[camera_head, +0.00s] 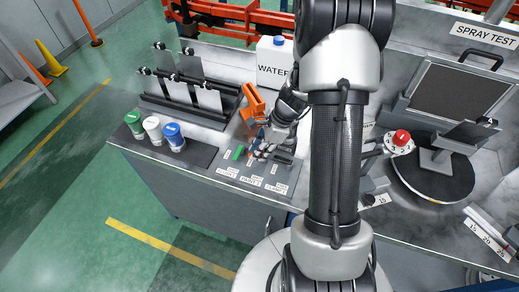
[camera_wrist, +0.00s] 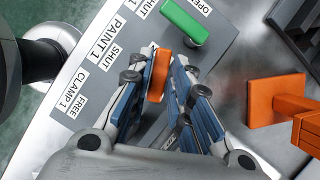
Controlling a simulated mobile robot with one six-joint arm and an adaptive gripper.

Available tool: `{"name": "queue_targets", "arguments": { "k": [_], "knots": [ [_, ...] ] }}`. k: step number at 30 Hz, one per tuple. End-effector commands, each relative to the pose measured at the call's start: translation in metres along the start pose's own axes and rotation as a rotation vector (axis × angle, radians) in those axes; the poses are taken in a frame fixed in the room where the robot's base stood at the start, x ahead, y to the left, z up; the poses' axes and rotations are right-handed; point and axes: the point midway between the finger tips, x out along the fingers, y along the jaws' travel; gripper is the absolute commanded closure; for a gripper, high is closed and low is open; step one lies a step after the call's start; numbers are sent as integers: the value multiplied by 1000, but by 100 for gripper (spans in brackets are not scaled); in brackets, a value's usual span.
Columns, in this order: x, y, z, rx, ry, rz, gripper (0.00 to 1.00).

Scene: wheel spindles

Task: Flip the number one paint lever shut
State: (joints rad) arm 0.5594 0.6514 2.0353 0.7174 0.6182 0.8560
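The orange paint lever (camera_wrist: 158,76) stands on the grey lever panel, beside the "PAINT 1" and "SHUT" labels (camera_wrist: 108,42). In the wrist view my gripper (camera_wrist: 161,72) has one blue-padded finger on each side of this lever. The fingers are close together and the lever fills the gap between their tips. In the head view my gripper (camera_head: 262,150) is low over the panel (camera_head: 240,178) and mostly hides this lever. The foot of the lever and its "OPEN" end are hidden by the fingers.
A green lever (camera_wrist: 185,22) is close by on the same panel. An orange bracket (camera_wrist: 275,100) stands to the right in the wrist view. Paint cups (camera_head: 152,130), a rack of plates (camera_head: 185,95) and a water container (camera_head: 273,62) stand around the panel.

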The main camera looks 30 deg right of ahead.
Motion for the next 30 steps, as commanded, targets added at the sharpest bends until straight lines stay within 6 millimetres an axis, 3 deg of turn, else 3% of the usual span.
{"name": "queue_targets", "arguments": {
  "k": [7, 20, 30],
  "knots": [
    [0, 0, 0, 0, 0, 0, 100],
    [-1, 0, 0, -36, 0, 15, 100],
    [-2, 4, 0, -242, 1, 101, 100]
  ]
}}
